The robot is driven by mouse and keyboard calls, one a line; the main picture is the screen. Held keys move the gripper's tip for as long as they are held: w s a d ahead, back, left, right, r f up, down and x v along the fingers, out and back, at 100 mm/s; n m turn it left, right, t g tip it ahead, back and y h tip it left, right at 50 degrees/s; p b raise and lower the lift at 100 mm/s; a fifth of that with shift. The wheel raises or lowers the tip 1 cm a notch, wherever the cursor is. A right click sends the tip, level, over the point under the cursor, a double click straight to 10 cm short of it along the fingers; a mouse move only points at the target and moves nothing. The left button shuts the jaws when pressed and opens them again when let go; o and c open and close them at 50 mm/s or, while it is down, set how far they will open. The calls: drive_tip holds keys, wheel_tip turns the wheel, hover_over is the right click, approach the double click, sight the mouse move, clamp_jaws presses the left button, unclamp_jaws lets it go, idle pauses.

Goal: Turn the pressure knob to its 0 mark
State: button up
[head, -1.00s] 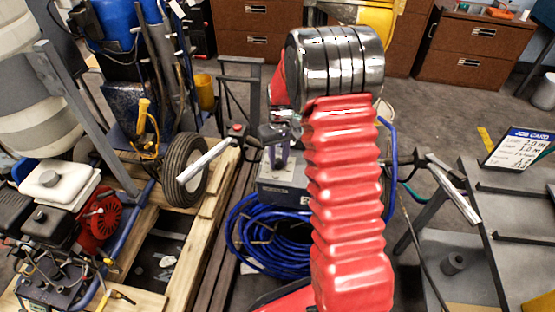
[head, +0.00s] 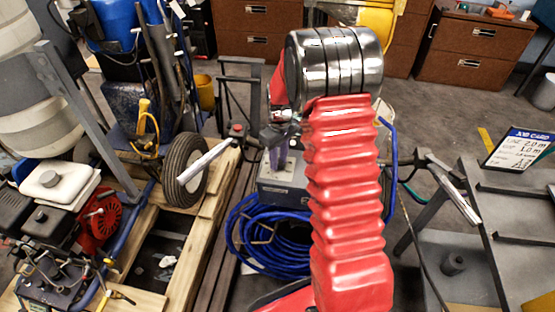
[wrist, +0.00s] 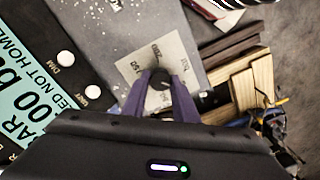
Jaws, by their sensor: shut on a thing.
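The pressure knob (wrist: 158,79) is a small dark round knob on a pale dial plate (wrist: 180,52) in the wrist view. The numbers 150 and 200 can be read on the plate; the 0 mark and the knob's pointer cannot be made out. My gripper (wrist: 160,82) has its purple fingers on either side of the knob and is shut on it. In the head view my gripper (head: 278,157) reaches down to the grey control box (head: 283,191), partly behind my red arm; the knob is hidden there.
A green display (wrist: 28,100) and white buttons (wrist: 66,58) lie left of the dial. A blue hose coil (head: 265,240) lies below the box. A grey bench (head: 510,210) with a job card (head: 520,148) is at right.

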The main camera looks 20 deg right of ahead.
sight(279, 161)
drive_tip(key=shift+w+r, duration=0.2)
drive_tip(key=shift+w, duration=0.05)
drive_tip(key=o, duration=1.1)
drive_tip(key=shift+s+f, duration=0.15)
drive_tip(key=shift+c, duration=0.2)
wheel_tip(279, 161, up, 14)
drive_tip(key=shift+d+f, duration=0.15)
drive_tip(key=shift+d, duration=0.05)
